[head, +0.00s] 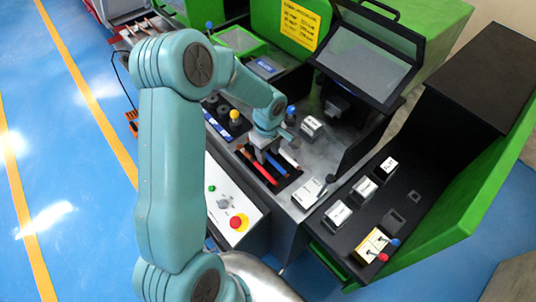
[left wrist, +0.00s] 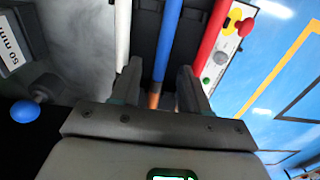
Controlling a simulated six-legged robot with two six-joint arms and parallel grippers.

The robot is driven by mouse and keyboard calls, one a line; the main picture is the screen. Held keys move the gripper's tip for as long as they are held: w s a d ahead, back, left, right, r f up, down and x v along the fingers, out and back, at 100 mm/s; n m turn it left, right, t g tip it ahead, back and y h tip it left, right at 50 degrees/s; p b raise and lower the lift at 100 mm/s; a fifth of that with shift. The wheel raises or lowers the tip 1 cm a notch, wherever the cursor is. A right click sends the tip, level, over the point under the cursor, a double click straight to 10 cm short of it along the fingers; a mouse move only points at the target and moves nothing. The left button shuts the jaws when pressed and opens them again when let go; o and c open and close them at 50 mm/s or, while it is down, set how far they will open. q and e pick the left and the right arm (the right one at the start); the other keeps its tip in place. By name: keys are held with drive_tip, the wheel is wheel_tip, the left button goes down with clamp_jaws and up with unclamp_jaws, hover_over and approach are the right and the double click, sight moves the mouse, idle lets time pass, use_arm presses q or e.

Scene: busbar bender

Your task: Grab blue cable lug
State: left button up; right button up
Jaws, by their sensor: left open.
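The blue cable lug (left wrist: 168,45) lies between a white one and a red one in a dark tray. In the left wrist view its copper end (left wrist: 154,99) shows between my fingers. In the head view the blue lug (head: 276,163) is partly hidden by my left gripper (head: 262,154). My left gripper is open, its two fingers (left wrist: 159,80) on either side of the blue lug. I cannot tell whether they touch it. My right gripper is not in view.
The white lug (left wrist: 123,30) and red lug (left wrist: 211,40) lie close beside my fingers. A block marked 50 mm (left wrist: 12,50) and a blue knob (left wrist: 25,111) are at the left. A panel with a red button (head: 237,221) is in front of the tray.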

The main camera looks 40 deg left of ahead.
use_arm(q)
drive_tip(key=shift+d+f, duration=0.1)
drive_tip(key=shift+f, duration=0.05)
clamp_jaws()
